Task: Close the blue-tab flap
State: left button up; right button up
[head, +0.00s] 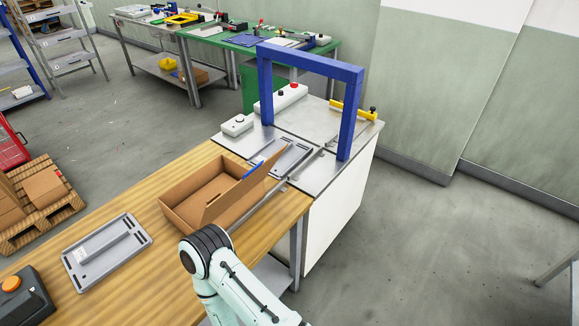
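An open brown cardboard box (187,207) sits on the wooden tabletop, and its inside floor is visible. One flap (235,197) stands raised along its right side and tilts outward. A blue tab (252,170) shows at the upper part of this flap, near the far corner of the box. The flap is not folded over the opening. A pale arm of mine with a black-ringed joint comes in at the bottom, just in front of the box's near corner. Neither of my grippers shows in this view.
A blue gantry frame (312,62) stands over the grey machine top (312,122) beyond the box. A grey rail runs along the box's right side. A grey tray (78,269) and a dark box with an orange button (11,284) lie to the left.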

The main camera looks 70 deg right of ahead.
aim_at(257, 174)
jog(key=k+z, duration=0.1)
jog(key=z, duration=1.65)
